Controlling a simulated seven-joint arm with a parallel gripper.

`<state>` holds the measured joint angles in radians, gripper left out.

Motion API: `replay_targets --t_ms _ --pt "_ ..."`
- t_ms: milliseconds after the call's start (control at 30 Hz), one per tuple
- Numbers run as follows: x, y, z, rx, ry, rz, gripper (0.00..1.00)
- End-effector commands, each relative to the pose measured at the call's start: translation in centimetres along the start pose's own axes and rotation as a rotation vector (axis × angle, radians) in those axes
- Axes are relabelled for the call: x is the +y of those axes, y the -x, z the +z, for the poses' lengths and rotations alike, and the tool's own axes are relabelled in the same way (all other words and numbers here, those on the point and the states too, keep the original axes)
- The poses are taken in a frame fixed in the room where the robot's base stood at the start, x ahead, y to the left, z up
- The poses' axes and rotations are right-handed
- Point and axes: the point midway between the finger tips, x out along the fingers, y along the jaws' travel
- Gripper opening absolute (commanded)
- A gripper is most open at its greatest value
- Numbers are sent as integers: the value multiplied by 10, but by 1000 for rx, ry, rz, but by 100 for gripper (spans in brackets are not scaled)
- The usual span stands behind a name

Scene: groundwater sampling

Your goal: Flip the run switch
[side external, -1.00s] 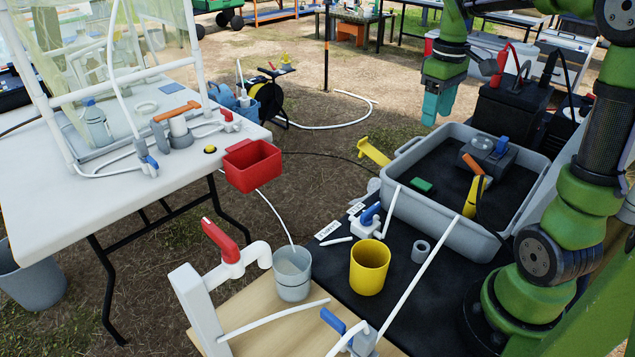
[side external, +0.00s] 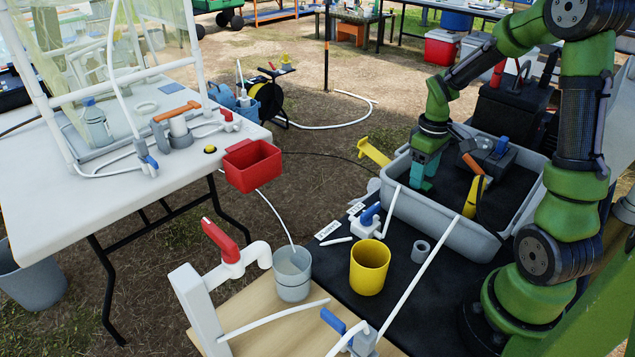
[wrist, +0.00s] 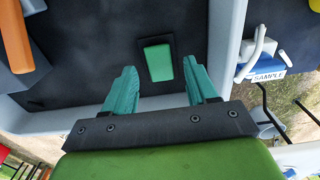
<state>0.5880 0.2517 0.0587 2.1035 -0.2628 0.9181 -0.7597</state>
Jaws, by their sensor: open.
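A green rectangular switch (wrist: 158,62) sits on a black plate inside the grey tray (side external: 455,238), as seen in the wrist view. My gripper (side external: 421,186) is down inside the left part of this tray in the side view and hides the switch there. In the wrist view my gripper (wrist: 160,78) is open, with its two teal fingers apart and nothing between them that I can see gripped. The switch appears between and just beyond the fingertips. I cannot tell whether the fingers touch it.
The tray also holds a yellow tool with an orange handle (side external: 473,165) and a grey box with a blue knob (side external: 488,148). A yellow cup (side external: 369,267), a grey ring (side external: 420,251) and a blue-handled valve (side external: 369,218) stand outside the tray's near-left side.

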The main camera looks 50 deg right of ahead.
Motion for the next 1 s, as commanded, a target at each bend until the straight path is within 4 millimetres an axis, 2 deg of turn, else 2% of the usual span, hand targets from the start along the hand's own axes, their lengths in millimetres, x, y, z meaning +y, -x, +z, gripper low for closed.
replay_targets --t_ms 167,433,800,1000 --pt "0 -11 0 0 -1 0 57" --pt "0 -12 0 1 -1 0 57" --pt "0 -11 0 1 -1 1 1" --pt "0 -11 3 61 -3 -2 1"
